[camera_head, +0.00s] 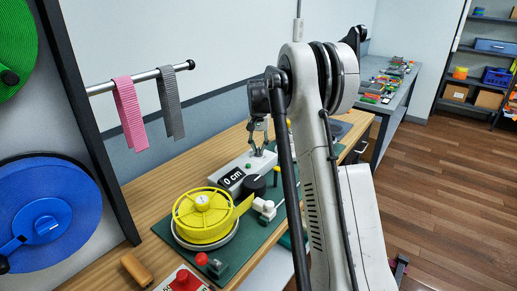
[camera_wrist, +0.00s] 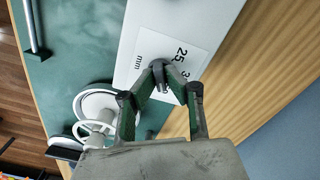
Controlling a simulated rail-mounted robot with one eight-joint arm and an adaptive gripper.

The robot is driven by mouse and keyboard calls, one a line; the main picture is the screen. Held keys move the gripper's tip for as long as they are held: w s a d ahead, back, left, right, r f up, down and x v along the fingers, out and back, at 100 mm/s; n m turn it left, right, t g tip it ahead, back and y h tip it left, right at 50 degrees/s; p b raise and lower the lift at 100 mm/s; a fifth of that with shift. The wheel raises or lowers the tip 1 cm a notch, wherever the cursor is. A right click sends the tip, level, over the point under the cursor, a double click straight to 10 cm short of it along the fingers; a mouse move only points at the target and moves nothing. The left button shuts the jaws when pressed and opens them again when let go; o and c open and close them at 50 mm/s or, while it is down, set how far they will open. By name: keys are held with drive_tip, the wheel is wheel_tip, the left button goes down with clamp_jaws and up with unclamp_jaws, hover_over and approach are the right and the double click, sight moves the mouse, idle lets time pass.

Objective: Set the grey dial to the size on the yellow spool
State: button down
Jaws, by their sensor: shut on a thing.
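The yellow spool (camera_head: 203,215) stands on a round grey base on the green board; the marking on its hub is too small to read. My gripper (camera_head: 258,151) points down at a light grey box behind the spool. In the wrist view my gripper (camera_wrist: 161,78) is shut on a small grey piece, which I take to be the grey dial (camera_wrist: 163,87). The fingers hide most of it. A white label (camera_wrist: 150,45) around it shows "25", part of another number and "mm"; the pointer's setting cannot be read.
A display reading "0 cm" (camera_head: 232,178) and a black knob (camera_head: 254,185) sit beside the spool. A red ball knob (camera_head: 201,259) and a red button (camera_head: 184,279) are in front. Pink (camera_head: 130,115) and grey (camera_head: 171,103) straps hang from a rail at left.

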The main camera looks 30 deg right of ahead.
sight(259, 148)
drive_tip(key=c, duration=1.8)
unclamp_jaws()
drive_tip(key=shift+r, duration=0.1)
wheel_tip(259, 148, up, 12)
drive_tip(key=shift+f, duration=0.1)
